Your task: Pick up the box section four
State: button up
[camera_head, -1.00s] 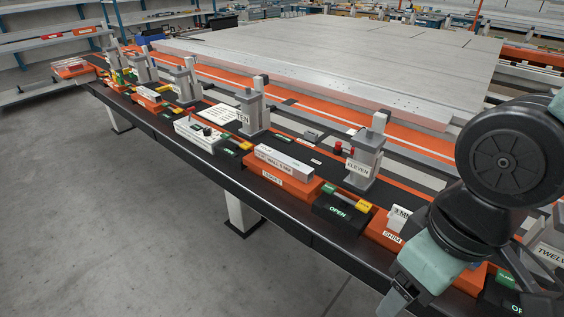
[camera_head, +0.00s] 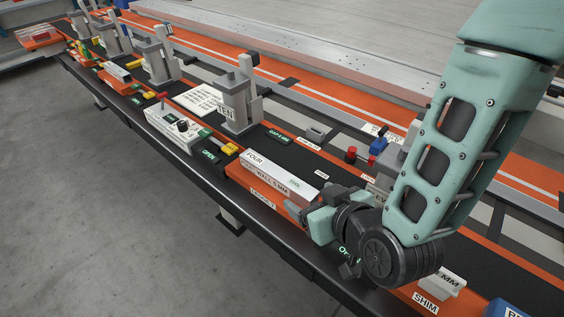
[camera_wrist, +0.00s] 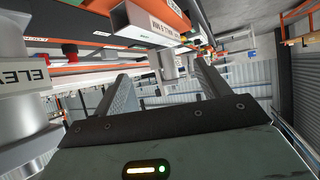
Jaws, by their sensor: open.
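The box section four (camera_head: 278,172) is a silver square tube with labels FOUR and WALL 5 MM. It lies on an orange cradle (camera_head: 262,191) at the front of the bench. In the wrist view the box section (camera_wrist: 150,28) shows its open hollow end at upper middle, beyond the fingers. My gripper (camera_head: 305,217) is beside the near right end of the cradle. In the wrist view my gripper (camera_wrist: 165,84) has its two fingers spread with nothing between them. My wrist partly hides the cradle's right end in the head view.
A grey clamp post marked TEN (camera_head: 238,100) stands behind and left of the box section. A white control box (camera_head: 174,127) with a red lever is further left. A shim block (camera_head: 440,284) lies at lower right. The floor in front of the bench is clear.

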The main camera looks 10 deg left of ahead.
jog(key=p, duration=0.2)
send_near(277, 174)
jog(key=x, duration=0.3)
jog(key=shift+w+a+f, duration=0.1)
jog(key=shift+w+f, duration=0.05)
jog(key=shift+w, duration=0.2)
jog(key=shift+p+x, duration=0.95)
jog(key=shift+x, duration=1.75)
jog(key=shift+s, duration=0.1)
jog(key=shift+c, duration=0.3)
jog(key=c, duration=1.5)
